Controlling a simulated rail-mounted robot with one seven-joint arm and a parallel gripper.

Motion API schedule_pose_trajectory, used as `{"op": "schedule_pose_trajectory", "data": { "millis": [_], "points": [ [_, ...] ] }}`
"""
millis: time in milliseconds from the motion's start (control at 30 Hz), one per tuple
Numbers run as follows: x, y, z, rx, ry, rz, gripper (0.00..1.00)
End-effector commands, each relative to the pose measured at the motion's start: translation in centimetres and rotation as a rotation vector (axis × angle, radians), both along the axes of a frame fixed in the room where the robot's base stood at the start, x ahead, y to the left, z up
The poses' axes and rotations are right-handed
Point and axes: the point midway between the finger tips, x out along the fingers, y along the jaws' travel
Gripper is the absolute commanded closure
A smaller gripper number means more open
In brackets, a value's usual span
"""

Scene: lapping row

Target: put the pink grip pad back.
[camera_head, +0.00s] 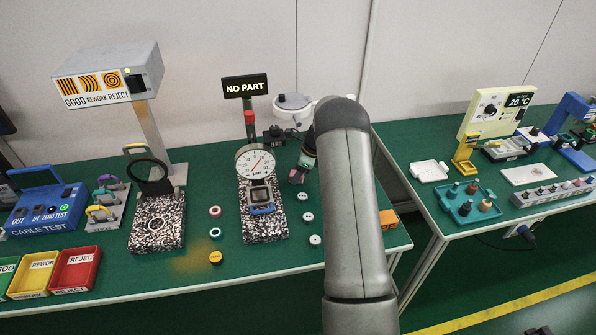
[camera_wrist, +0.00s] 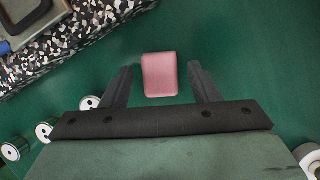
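The pink grip pad (camera_wrist: 160,75) shows in the wrist view as a small rounded block over the green bench top. It lies between the two dark fingers of my gripper (camera_wrist: 159,67), with a clear gap on each side. My gripper is open. In the head view the pad (camera_head: 297,177) is a small pink patch just below my gripper (camera_head: 303,168), right of the dial gauge stand. My arm hides part of the bench there. I cannot tell how high the fingertips are above the bench.
A speckled granite base (camera_head: 264,222) with a dial gauge (camera_head: 255,162) stands left of my gripper; its sign (camera_head: 245,86) reads NO PART. Several small round pieces (camera_head: 315,240) lie nearby. A white ring-shaped device (camera_head: 293,103) stands behind. An orange block (camera_head: 386,222) sits right of my arm.

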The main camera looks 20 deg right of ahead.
Motion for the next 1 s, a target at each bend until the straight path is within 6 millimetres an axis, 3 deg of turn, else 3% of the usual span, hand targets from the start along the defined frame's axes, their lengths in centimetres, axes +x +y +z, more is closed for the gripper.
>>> {"op": "schedule_pose_trajectory", "data": {
  "millis": [267, 733, 1000],
  "points": [
    [-0.1, -0.2, 0.7, -0.001, -0.001, -0.001, 0.45],
    [-2.1, -3.0, 9.1, -0.002, -0.002, -0.001, 0.45],
    [-2.7, -3.7, 11.3, 0.000, 0.000, -0.001, 0.45]
  ]
}}
